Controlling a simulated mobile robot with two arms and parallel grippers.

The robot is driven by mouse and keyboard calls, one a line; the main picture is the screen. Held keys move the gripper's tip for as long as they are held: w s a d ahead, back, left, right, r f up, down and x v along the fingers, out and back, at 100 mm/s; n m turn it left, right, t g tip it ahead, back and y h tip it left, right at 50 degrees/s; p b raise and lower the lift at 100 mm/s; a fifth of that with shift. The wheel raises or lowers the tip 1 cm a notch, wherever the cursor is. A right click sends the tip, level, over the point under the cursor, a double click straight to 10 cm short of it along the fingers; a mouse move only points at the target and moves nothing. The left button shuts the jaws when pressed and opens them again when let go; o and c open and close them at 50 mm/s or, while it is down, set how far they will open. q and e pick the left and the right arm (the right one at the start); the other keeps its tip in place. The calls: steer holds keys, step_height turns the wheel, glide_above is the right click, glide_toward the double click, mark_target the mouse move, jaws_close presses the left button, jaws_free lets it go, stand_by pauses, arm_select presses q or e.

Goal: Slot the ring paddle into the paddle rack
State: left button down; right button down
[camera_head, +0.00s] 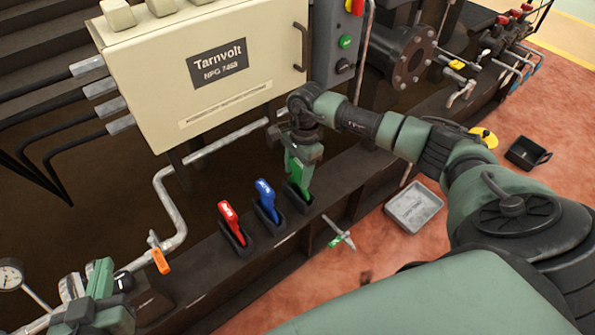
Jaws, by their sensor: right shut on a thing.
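The paddle rack is a row of dark slotted holders on the dark beam. A red paddle (229,218) stands in the left holder (234,236) and a blue paddle (265,196) in the middle holder (270,215). My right gripper (301,172) is shut on a green paddle (304,191), directly over the right holder (294,196). The green paddle's lower end appears to be inside that holder; how deep I cannot tell. Its upper part is hidden by the fingers, so no ring mark shows. My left gripper (97,285) is at the lower left, away from the rack; its opening is unclear.
A cream Tarnvolt cabinet (200,75) stands behind the rack. A pipe with an orange-handled valve (160,260) runs at left. A grey tray (414,207) and a dark bin (527,153) lie on the red floor.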

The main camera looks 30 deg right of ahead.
arm_select(q)
steer(key=shift+w+d+r+t+h, duration=0.2)
steer(key=shift+r+t, duration=0.1)
steer(key=shift+r, duration=0.2)
steer(key=shift+w+d+r+t+h, duration=0.15)
steer(key=shift+r+t, duration=0.15)
steer(key=shift+r, duration=0.2)
arm_select(e)
steer(key=shift+f, duration=0.2)
jaws_free()
steer(key=shift+f, duration=0.1)
arm_select(q)
steer(key=shift+f, duration=0.1)
